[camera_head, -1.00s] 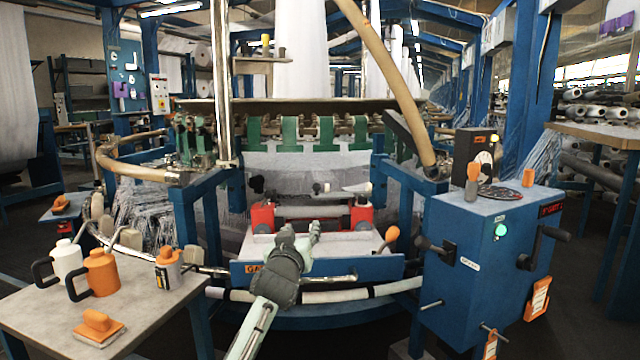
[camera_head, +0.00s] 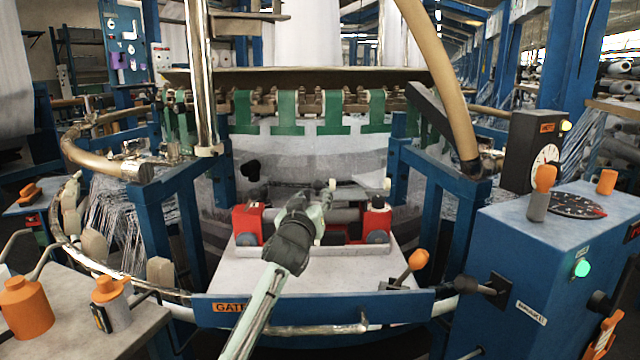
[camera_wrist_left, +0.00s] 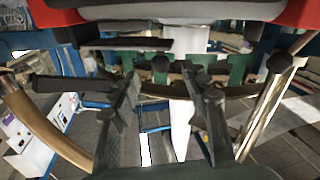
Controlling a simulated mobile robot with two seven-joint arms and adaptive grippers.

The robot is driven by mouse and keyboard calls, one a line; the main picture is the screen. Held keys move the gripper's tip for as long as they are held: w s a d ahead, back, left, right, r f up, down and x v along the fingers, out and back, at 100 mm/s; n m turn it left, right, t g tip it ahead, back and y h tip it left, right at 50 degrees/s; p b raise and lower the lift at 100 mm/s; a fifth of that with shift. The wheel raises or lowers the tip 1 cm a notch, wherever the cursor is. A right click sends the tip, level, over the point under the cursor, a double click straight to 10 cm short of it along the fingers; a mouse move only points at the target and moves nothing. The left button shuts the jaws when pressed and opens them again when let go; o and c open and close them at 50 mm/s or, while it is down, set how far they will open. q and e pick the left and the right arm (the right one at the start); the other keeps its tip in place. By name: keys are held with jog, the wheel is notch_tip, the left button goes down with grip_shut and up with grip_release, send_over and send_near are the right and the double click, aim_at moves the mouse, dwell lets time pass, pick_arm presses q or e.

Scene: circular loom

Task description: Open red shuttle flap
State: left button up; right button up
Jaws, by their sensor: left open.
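The red shuttle (camera_head: 247,226) sits on a pale plate behind the blue gate, with red blocks at both ends and a grey roller between them. My left gripper (camera_head: 313,199) reaches in from the front, its tips over the middle of the shuttle, and hides part of it. In the left wrist view my left gripper (camera_wrist_left: 168,88) has its two dark fingers spread with nothing between them. The shuttle's red corner (camera_wrist_left: 52,12) shows along the top edge there. I cannot tell whether the fingers touch the flap. My right gripper is not in view.
The blue gate (camera_head: 410,304) crosses in front, with an orange-knobbed lever (camera_head: 417,261) at its right. A blue control box (camera_head: 545,270) stands at right. A slanted tan tube (camera_head: 440,75) rises nearby. A table (camera_head: 110,340) with orange containers is at front left.

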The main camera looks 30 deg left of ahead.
aim_at(317, 189)
pick_arm(q)
jog(key=x, duration=0.7)
grip_shut()
dwell(0.4)
